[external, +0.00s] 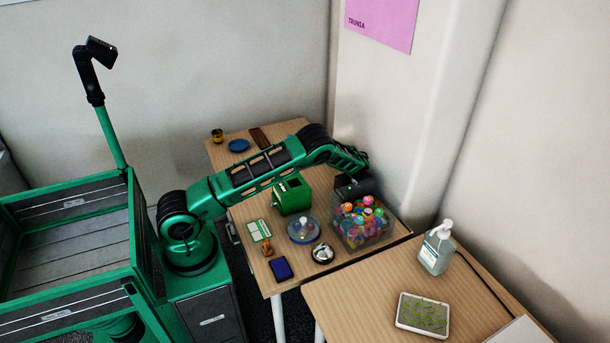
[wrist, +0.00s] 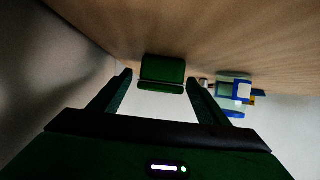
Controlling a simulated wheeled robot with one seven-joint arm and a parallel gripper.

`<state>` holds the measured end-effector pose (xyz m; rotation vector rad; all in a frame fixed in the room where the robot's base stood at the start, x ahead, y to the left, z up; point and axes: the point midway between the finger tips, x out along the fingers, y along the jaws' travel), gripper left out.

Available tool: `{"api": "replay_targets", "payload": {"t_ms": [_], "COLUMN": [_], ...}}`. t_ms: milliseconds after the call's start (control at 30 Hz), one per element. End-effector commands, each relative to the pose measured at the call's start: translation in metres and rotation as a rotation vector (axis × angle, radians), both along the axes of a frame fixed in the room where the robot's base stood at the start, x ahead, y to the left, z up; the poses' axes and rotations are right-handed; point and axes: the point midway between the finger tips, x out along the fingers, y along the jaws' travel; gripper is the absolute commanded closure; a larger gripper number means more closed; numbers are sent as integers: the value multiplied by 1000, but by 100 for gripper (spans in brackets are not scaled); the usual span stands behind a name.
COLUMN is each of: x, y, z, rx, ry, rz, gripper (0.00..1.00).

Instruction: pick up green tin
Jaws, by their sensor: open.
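The green tin (external: 291,197) is a boxy green container with a dark opening in its top, standing on the wooden table (external: 262,279). My gripper (external: 346,188) is a dark shape to the right of the tin, behind the clear box; its fingertips are hard to make out there. In the wrist view my gripper (wrist: 158,79) is open, with one finger on each side of the view. The green tin (wrist: 162,70) shows ahead, between the fingertips in the picture. It looks apart from them, and nothing is held.
A clear box of colourful balls (external: 362,226) stands right in front of my gripper. A glass-domed dish (external: 303,230), a round metal dish (external: 323,253), a blue pad (external: 282,269) and a card (external: 259,230) lie near the tin. A blue plate (external: 239,145) lies at the back.

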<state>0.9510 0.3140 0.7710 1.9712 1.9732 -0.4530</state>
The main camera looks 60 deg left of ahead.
Motion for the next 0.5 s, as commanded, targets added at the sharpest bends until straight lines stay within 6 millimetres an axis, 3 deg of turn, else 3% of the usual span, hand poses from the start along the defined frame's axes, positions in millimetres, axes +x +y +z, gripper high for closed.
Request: {"api": "replay_targets", "payload": {"t_ms": [200,433,500], "x": [1,0,1], "y": [1,1,1], "z": [-1,0,0], "rx": [0,0,1], "ry": [0,0,-1], "rz": [-1,-1,0], "gripper": [30,83,83]}}
